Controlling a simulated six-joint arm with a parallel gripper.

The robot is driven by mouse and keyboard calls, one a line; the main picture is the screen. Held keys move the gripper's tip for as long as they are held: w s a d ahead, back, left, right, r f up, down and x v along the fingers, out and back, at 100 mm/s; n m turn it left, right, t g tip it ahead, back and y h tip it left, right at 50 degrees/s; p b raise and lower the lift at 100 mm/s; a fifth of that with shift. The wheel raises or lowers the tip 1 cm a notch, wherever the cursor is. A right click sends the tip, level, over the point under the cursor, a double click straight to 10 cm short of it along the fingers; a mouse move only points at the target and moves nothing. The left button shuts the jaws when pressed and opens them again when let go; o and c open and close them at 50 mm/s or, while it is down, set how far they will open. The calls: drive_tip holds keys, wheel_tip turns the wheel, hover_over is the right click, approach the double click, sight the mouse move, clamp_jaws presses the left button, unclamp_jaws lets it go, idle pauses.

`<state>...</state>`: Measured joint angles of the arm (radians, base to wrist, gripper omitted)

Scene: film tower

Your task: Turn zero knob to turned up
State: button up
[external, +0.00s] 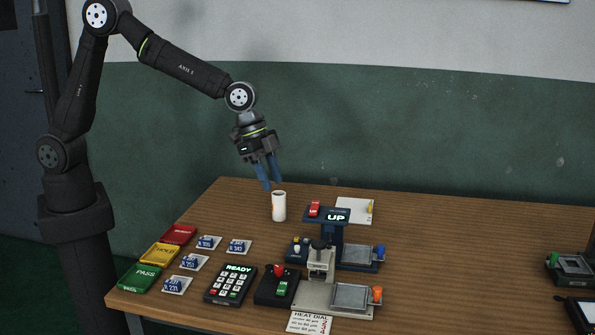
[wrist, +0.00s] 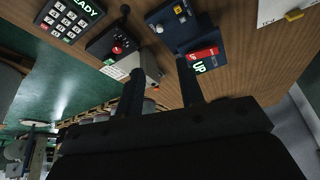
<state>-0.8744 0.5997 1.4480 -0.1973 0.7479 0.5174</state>
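No label in view reads zero, so I cannot tell for sure which knob it is. The UP display (wrist: 199,67) and red switch (wrist: 203,53) also show in the wrist view. My gripper (external: 268,184) hangs above the back of the table, up and left of the station. Its two fingers (wrist: 160,66) are apart with nothing held.
A white cup (external: 279,206) stands just below my gripper. A grey station (external: 328,295) with an orange knob (external: 377,294), a black switch box (external: 279,287) and a READY keypad (external: 231,284) stand in front. Coloured trays (external: 160,254) are at left. The table's right middle is clear.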

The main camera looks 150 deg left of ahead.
drive_tip(key=w+d+n, duration=0.1)
drive_tip(key=d+n, duration=0.1)
drive_tip(key=y, duration=0.1)
approach(297, 251)
drive_tip(key=shift+n, duration=0.3)
drive_tip(key=x, duration=0.7)
drive_tip(key=shift+s+a, duration=0.15)
drive_tip(key=shift+a, duration=0.1)
clamp_jaws()
